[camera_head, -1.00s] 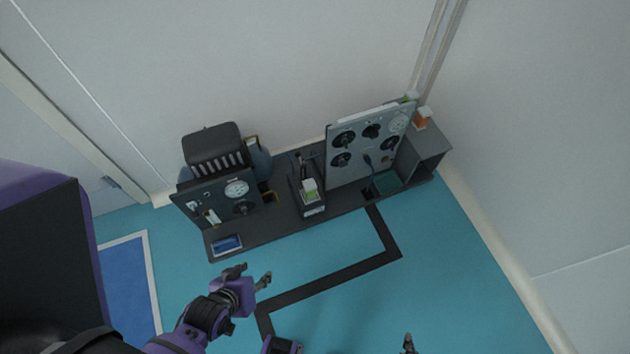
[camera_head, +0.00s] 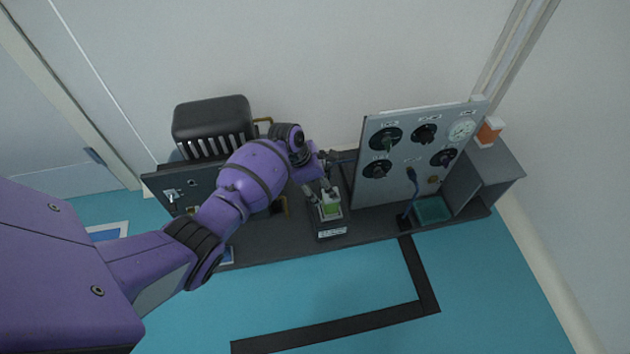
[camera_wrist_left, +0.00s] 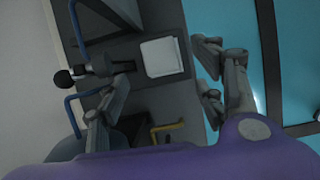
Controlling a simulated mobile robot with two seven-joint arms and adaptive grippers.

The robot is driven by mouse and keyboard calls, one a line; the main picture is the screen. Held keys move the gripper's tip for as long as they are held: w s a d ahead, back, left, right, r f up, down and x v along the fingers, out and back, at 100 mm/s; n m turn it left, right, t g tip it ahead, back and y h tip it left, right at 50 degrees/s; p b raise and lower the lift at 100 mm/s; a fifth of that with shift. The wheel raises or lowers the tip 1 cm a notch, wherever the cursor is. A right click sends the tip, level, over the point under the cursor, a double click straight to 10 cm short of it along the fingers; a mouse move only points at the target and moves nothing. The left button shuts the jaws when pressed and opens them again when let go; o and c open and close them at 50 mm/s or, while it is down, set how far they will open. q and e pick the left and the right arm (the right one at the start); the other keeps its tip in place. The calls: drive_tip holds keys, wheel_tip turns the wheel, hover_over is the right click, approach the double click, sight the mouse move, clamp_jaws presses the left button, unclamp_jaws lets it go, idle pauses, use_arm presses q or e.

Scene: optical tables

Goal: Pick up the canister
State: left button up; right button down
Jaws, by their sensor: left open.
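The canister, which I take to be the small white container with a green face (camera_head: 330,207), stands on a dark stand in the middle of the bench. In the left wrist view its pale square top (camera_wrist_left: 162,57) shows between the fingers, a little beyond them. My left gripper (camera_head: 324,180) is open, just above and behind the canister in the head view. Its two spread fingers show in the left wrist view (camera_wrist_left: 162,88), apart from the canister, with nothing held. My right gripper is not in view.
A grey panel with dials (camera_head: 412,150) stands right of the canister. A dark panel (camera_head: 165,190) and black ribbed box (camera_head: 212,118) stand left, partly behind my arm. An orange-and-white container (camera_head: 488,131) sits on the right cabinet. Blue handles (camera_wrist_left: 72,112) show beside one finger.

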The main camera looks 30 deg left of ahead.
sight(330, 203)
use_arm(q)
drive_tip(key=shift+w+d+r, duration=0.1)
drive_tip(key=shift+w+d, duration=0.15)
drive_tip(key=shift+w, duration=0.45)
drive_tip(key=shift+b+x, duration=0.85)
drive_tip(key=shift+x, duration=0.3)
drive_tip(key=b+x, duration=0.1)
drive_tip(key=x, duration=0.1)
drive_tip(key=s+b+x, duration=0.1)
drive_tip(key=b+x, duration=0.1)
drive_tip(key=shift+f, duration=0.35)
drive_tip(key=shift+w+d+f, duration=0.1)
drive_tip(key=shift+d+f, duration=0.05)
drive_tip(key=shift+f, duration=0.15)
drive_tip(key=shift+r, duration=0.15)
drive_tip(key=shift+c, duration=0.6)
drive_tip(key=shift+w, duration=0.1)
clamp_jaws()
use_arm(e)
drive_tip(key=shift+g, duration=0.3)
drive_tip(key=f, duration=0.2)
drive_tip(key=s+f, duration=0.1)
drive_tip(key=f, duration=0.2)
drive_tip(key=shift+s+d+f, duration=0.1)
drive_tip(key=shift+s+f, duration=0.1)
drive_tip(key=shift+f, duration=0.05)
